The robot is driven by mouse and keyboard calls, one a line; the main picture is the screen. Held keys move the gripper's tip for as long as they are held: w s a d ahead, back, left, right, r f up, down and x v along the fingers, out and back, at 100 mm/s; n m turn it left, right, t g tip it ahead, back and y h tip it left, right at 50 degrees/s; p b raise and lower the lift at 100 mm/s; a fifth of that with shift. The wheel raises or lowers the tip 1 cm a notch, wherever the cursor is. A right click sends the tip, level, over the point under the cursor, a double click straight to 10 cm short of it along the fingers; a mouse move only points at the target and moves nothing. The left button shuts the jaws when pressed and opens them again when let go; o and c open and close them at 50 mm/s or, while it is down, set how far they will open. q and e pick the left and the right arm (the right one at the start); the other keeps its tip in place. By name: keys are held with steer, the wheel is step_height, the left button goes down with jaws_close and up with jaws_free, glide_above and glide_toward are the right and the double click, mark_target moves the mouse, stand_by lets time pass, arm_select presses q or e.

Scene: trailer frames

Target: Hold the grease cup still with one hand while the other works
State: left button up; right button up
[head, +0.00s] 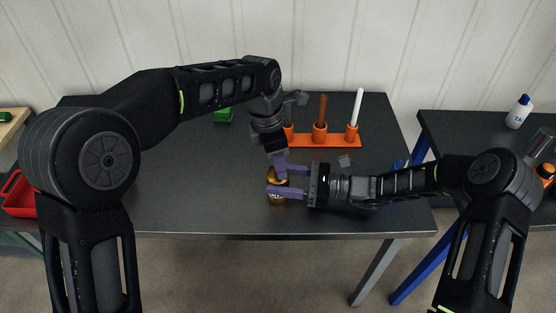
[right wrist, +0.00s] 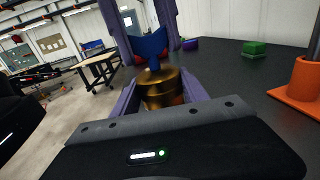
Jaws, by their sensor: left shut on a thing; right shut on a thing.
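The grease cup (head: 277,200) is a small gold-brown cup standing upright near the front middle of the dark table. My right gripper (head: 277,182) comes in from the right and is shut on the cup body. In the right wrist view the brass-coloured cup (right wrist: 163,90) sits between my right fingers. A blue winged piece (right wrist: 149,45) is on top of the cup. My left gripper (head: 279,165) reaches down from above and is shut on this blue piece, with its purple fingers on either side in the right wrist view. The fingers hide part of the cup in the head view.
An orange rack (head: 335,141) with upright brown and white sticks stands behind the grippers. A green block (head: 223,115) lies at the back left. A red tray (head: 20,197) is at the far left. A white bottle (head: 519,111) stands on the right-hand table. The table's front left is clear.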

arm_select(q)
steer(key=shift+c, duration=1.3)
steer(key=n, duration=0.3)
steer(key=shift+n+t, duration=0.3)
steer(key=n, duration=0.3)
steer(key=shift+y, duration=0.3)
steer(key=n, duration=0.3)
steer(key=shift+d+f+n+y, duration=0.1)
steer(key=shift+n+y, duration=0.2)
steer(key=n, duration=0.3)
steer(key=shift+f+n+t+y, duration=0.1)
steer(key=shift+n+t+y, duration=0.2)
steer(key=shift+n, duration=0.4)
steer(key=o, duration=1.4)
steer(key=shift+r, duration=0.2)
